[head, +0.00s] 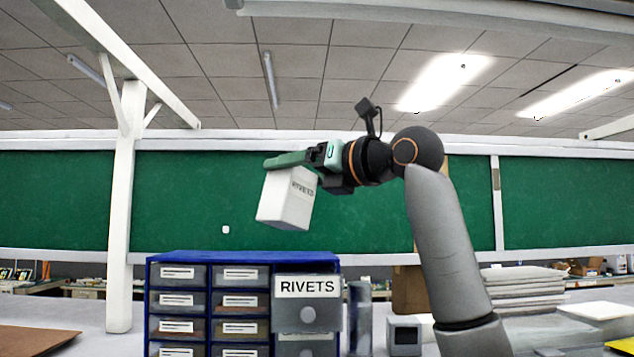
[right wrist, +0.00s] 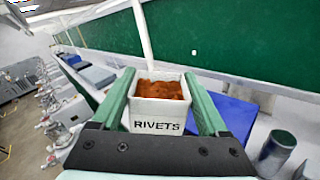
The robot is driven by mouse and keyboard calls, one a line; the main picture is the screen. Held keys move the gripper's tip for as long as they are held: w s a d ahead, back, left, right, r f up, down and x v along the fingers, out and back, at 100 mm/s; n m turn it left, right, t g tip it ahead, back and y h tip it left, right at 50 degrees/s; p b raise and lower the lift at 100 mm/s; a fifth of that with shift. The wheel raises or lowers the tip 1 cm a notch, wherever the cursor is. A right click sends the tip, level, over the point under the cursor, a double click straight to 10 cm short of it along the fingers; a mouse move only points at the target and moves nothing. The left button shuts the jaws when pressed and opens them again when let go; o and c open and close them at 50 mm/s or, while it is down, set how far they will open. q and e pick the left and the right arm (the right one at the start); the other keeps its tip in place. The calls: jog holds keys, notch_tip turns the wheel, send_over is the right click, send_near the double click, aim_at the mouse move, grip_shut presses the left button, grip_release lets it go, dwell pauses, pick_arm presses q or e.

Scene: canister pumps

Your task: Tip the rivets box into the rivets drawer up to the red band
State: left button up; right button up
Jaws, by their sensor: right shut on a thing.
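The white rivets box (head: 285,203) hangs in the air above the blue drawer cabinet, tilted a little. My right gripper (head: 292,160) is shut on it near its top. In the right wrist view the box (right wrist: 158,114) sits between the green fingers, marked RIVETS, with orange-brown rivets (right wrist: 160,89) inside near its rim. The rivets drawer (head: 307,313) has a large RIVETS label at the cabinet's upper right and looks pulled out toward me. Its inside and any red band are hidden. My left gripper is not in view.
The blue cabinet (head: 222,256) holds several other labelled grey drawers. A grey cylinder (head: 360,318) and a small grey box-like device (head: 404,336) stand right of it. White sheets (head: 522,290) are stacked farther right. A white post (head: 120,220) rises at left.

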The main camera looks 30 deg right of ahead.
aim_at(313, 206)
jog(key=f+m, duration=0.1)
jog(key=m, duration=0.1)
jog(key=f+m, duration=0.3)
jog(key=m, duration=0.1)
jog(key=shift+d+f, duration=0.25)
jog(key=shift+f, duration=0.1)
jog(key=shift+d+f+m, duration=0.25)
jog(key=shift+f+m, duration=0.4)
jog(key=shift+m, duration=0.35)
jog(key=shift+d+r+m, duration=0.1)
jog(key=shift+d+m, duration=0.05)
jog(key=shift+m, duration=0.35)
jog(key=shift+d+m, duration=0.1)
jog(key=shift+m, duration=0.3)
dwell(1.1)
jog(key=shift+w+d+r+m, duration=0.1)
jog(key=shift+d+r+m, duration=0.05)
jog(key=shift+m, duration=0.65)
dwell(1.4)
jog(key=shift+d+m, duration=0.2)
jog(key=shift+m, duration=0.5)
